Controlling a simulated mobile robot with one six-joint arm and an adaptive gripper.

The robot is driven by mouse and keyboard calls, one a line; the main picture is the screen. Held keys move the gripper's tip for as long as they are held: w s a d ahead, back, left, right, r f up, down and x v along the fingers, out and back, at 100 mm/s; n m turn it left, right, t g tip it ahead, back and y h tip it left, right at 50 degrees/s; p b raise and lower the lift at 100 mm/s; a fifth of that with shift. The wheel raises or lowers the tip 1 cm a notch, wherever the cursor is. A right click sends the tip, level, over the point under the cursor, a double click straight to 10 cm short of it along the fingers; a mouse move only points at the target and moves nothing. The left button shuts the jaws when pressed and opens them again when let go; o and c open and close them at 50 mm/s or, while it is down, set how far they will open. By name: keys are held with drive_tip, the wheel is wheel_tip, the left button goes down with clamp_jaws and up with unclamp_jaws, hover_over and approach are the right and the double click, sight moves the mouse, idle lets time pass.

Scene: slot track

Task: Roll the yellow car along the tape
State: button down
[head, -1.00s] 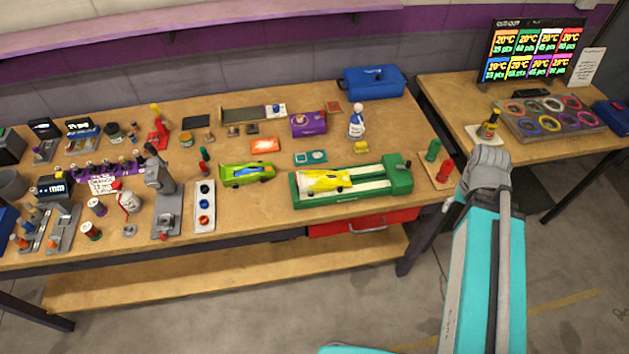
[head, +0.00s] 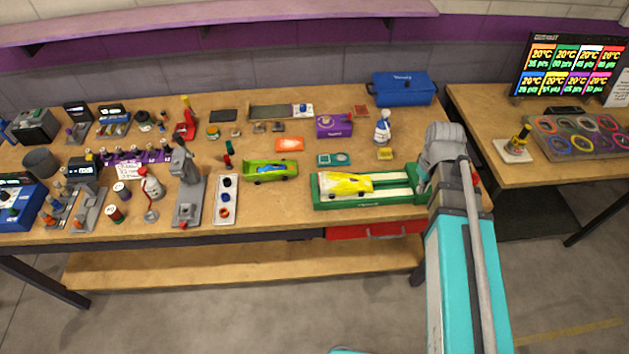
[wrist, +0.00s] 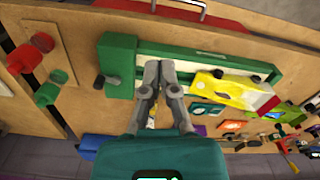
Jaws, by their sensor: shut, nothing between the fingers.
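The yellow car (head: 346,184) sits on the white strip of the green track block (head: 330,202) near the front right of the workbench. In the wrist view the yellow car (wrist: 222,88) lies to the right of my gripper (wrist: 154,92), on the same green block (wrist: 122,52). My gripper is shut and empty. Its fingers show over the block, apart from the car, near the block's raised green end. In the head view my arm hides the gripper and part of that raised end. I cannot tell how high the fingers are above the track.
A green car (head: 270,171) stands left of the track. Red and green pegs (wrist: 48,94) stand beside the raised end. A blue box (head: 402,88) and a white bottle (head: 382,128) are behind. A red drawer (head: 375,230) is below the bench edge.

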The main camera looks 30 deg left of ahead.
drive_tip(key=a+n, duration=0.8)
drive_tip(key=a, duration=0.9)
drive_tip(key=n, duration=0.8)
approach(315, 186)
drive_tip(key=s+a+r, duration=0.2)
drive_tip(key=a, duration=0.1)
drive_tip(key=shift+s+a+r, duration=0.1)
drive_tip(key=shift+a+r, duration=0.2)
drive_tip(key=shift+f, duration=0.1)
wheel_tip(315, 186, down, 10)
drive_tip(key=b, duration=1)
drive_tip(key=shift+w+d, duration=0.55)
drive_tip(key=shift+d, duration=0.35)
drive_tip(key=shift+w+d, duration=0.55)
drive_tip(key=shift+d, duration=0.3)
